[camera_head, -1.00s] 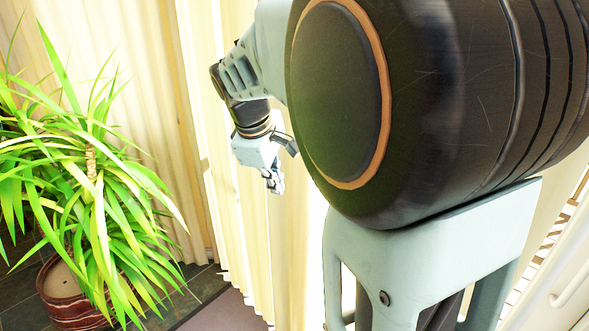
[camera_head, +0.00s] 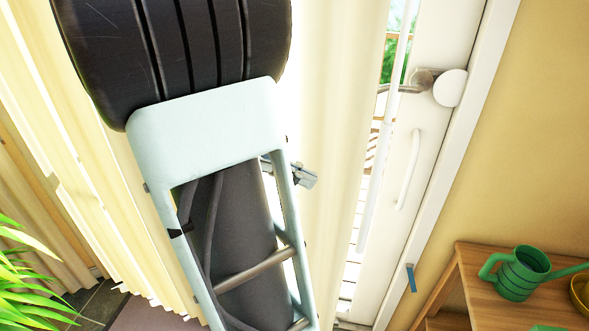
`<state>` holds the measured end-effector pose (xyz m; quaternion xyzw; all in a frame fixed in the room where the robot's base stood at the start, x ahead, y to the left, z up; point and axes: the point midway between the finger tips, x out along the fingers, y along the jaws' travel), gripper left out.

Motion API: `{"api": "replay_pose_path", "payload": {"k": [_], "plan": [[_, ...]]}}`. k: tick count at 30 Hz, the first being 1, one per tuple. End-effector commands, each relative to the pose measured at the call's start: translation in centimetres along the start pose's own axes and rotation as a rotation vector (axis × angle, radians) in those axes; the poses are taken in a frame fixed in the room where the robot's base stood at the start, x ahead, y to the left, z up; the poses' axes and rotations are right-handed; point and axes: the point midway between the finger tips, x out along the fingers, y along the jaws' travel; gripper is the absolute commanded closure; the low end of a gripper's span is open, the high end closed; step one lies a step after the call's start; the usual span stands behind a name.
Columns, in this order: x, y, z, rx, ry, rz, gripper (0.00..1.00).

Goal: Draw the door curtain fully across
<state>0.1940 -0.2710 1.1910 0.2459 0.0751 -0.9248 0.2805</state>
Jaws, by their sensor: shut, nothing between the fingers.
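The cream door curtain (camera_head: 335,120) hangs in folds over most of the door, with its right edge short of the door's right side. To the right of that edge, a strip of glass and the white door frame (camera_head: 432,140) show uncovered. A white wand (camera_head: 376,190) hangs along this gap, near the curtain edge. My gripper (camera_head: 308,178) shows partly from behind my own arm, in front of the curtain and left of the wand. It is shut and empty. Much of the curtain's middle is hidden by my arm.
A metal holdback arm with a white round end (camera_head: 450,87) sticks out at the upper right. A white door handle (camera_head: 409,170) is below it. A wooden shelf (camera_head: 470,262) with a green watering can (camera_head: 518,273) stands at the lower right. Plant leaves (camera_head: 25,260) are at the lower left.

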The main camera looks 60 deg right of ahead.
Motion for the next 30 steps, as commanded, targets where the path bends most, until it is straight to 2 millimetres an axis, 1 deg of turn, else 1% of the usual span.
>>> {"api": "replay_pose_path", "payload": {"k": [1, 6, 8, 12, 15, 18, 30], "plan": [[1.3, -0.2, 0.1, 0.000, 0.000, -0.006, 1.00], [4.9, -0.1, 0.0, 0.001, 0.001, -0.004, 1.00], [6.1, -0.1, 0.0, 0.001, 0.001, -0.004, 1.00], [7.9, -0.1, 1.2, 0.003, 0.004, -0.003, 1.00], [8.7, 0.0, 1.6, 0.003, 0.003, -0.001, 1.00], [9.2, -0.1, 1.9, 0.001, 0.003, -0.001, 1.00], [9.3, 0.0, 1.9, 0.001, 0.003, 0.000, 1.00]]}}
